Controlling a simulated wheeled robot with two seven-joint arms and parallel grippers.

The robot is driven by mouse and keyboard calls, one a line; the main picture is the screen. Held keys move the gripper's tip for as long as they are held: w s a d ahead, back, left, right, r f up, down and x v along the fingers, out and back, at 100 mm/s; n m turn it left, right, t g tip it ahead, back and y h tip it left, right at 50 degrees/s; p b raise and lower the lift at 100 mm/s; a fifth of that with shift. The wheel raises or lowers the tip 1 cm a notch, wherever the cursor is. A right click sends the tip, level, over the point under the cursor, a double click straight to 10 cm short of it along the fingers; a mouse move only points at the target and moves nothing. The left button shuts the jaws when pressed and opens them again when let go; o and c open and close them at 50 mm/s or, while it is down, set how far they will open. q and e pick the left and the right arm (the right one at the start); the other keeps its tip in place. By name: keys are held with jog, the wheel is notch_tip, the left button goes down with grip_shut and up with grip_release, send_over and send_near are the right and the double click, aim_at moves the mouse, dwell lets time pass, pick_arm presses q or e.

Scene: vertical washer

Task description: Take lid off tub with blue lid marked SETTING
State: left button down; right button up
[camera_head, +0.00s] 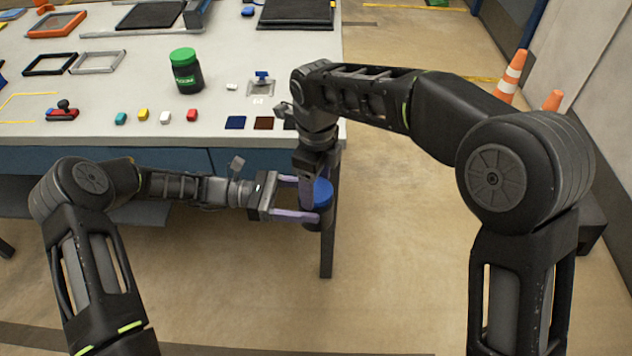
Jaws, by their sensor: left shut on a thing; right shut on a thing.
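The tub (318,224) is dark with a blue lid (323,192). It is held in the air just in front of the table's front right corner, and no marking on it is readable. My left gripper (300,199) comes in from the left and is shut on the tub, with its purple fingers on either side of it. My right gripper (308,188) points down from above and is shut at the blue lid. The lid appears to sit on the tub. The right fingers hide part of the lid.
The white table (240,133) holds a dark jar with a green lid (185,72), several small coloured blocks, flat square tiles (235,122), frames and a black tray (296,12). Orange cones (511,75) stand on the floor at the right. The floor in front is clear.

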jog(key=c, duration=0.9)
jog(key=n, duration=0.5)
jog(key=shift+n, duration=0.4)
jog(key=n, duration=0.2)
jog(key=shift+n, duration=0.4)
jog(key=n, duration=1.3)
jog(key=shift+r, duration=0.1)
jog(key=n, duration=0.5)
jog(key=shift+w+n, duration=0.1)
jog(key=shift+n, duration=0.3)
jog(key=n, duration=0.2)
jog(key=shift+n, duration=0.3)
jog(key=n, duration=2.4)
